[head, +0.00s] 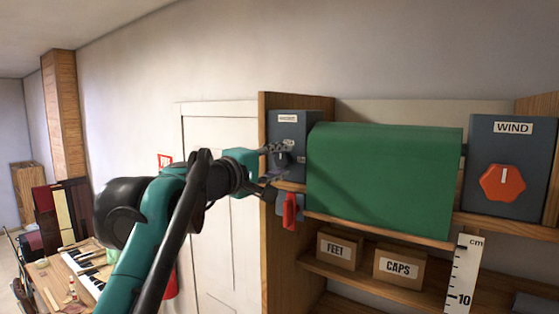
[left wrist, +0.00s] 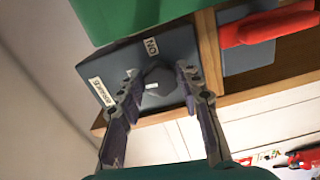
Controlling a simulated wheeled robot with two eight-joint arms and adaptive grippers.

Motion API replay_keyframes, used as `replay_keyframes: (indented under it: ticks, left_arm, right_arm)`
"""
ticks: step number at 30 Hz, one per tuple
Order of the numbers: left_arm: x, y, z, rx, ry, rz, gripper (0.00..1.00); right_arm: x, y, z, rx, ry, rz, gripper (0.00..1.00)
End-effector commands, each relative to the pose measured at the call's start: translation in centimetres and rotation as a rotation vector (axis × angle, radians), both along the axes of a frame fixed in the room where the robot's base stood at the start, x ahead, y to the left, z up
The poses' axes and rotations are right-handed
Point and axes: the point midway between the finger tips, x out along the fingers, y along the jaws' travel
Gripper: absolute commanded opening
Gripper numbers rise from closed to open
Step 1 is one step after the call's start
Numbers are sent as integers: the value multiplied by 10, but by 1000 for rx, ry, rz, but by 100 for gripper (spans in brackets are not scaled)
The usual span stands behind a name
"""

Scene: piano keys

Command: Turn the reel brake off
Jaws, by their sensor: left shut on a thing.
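A grey-blue box (head: 289,120) with a small white label stands at the left end of the wooden shelf. In the left wrist view the same box (left wrist: 108,62) carries a side label too blurred to read surely and an "ON" label (left wrist: 151,46). A dark knob (left wrist: 160,84) with a short white mark sits on its face. My left gripper (head: 279,162) reaches the box from the left; in the left wrist view its two fingers (left wrist: 158,75) are on either side of the knob, shut on it. In the head view the fingers hide the knob. My right gripper is out of view.
A red lever (head: 291,211) hangs just below the box, close under my gripper. A green cover (head: 385,180) stands right beside the box. Further right is a WIND box (head: 530,150) with a red knob (head: 503,182). Boxes marked FEET (head: 338,249) and CAPS (head: 398,267) sit below.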

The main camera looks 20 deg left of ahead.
Motion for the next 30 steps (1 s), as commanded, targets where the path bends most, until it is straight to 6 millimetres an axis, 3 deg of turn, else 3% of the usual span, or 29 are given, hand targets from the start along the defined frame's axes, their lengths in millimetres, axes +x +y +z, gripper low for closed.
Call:
replay_keyframes:
  ticks: [10, 25, 26, 27, 30]
  left_arm:
    - [0, 1, 1, -109, 39, 1, 6]
    - [0, 0, 1, -122, 44, 1, 6]
    - [0, 0, 0, -122, 44, 1, 43]
    - [0, 0, 0, -122, 44, 1, 54]
    - [0, 0, 0, -121, 44, 1, 55]
  right_arm:
    - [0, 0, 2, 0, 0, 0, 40]
    - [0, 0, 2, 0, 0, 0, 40]
    - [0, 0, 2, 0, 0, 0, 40]
    - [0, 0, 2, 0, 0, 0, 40]
    - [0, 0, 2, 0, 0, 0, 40]
